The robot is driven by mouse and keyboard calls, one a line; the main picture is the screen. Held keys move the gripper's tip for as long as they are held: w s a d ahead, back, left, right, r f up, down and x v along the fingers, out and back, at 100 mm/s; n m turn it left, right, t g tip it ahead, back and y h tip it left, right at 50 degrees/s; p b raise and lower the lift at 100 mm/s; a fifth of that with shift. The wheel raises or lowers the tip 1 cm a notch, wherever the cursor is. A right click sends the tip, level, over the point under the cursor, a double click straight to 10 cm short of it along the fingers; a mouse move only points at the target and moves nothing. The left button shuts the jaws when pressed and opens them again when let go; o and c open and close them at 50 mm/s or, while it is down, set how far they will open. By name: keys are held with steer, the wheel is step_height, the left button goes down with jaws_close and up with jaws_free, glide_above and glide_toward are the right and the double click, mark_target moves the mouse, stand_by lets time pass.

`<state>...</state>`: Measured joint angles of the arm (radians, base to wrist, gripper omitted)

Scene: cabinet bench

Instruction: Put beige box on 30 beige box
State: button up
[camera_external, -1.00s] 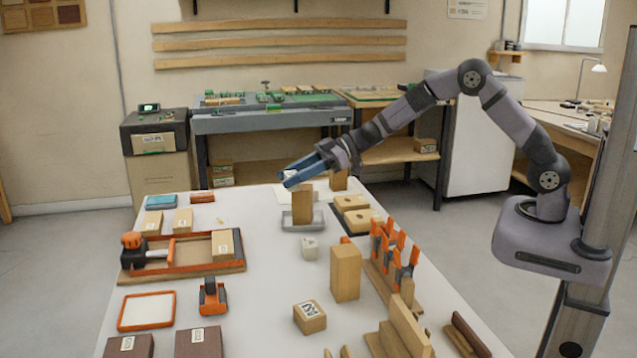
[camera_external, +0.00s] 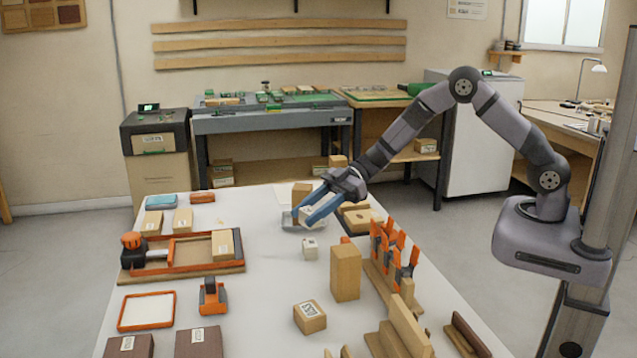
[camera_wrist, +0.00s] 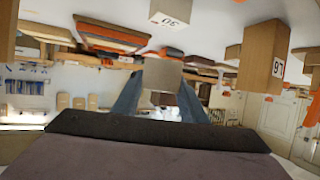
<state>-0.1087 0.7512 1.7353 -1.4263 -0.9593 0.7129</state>
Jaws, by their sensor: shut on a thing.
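The held box is mostly hidden by the fingers in the external view. The 30 beige box (camera_wrist: 166,21) shows its number upside down at the top of the wrist view. A labelled beige box (camera_external: 310,317) at the table's near middle appears to be this one. It stands apart from my gripper, with its top bare.
A tall beige block (camera_external: 346,272) and an orange-clamped rack (camera_external: 393,250) stand right of centre. An orange-framed tray (camera_external: 147,311) lies at near left.

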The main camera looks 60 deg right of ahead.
mark_target(310, 242)
steer(key=shift+f, duration=2.45)
steer(key=shift+f, duration=0.15)
steer(key=o, duration=1.1)
steer(key=b+v, duration=0.1)
steer(key=v, duration=1.1)
steer(key=shift+s, duration=0.1)
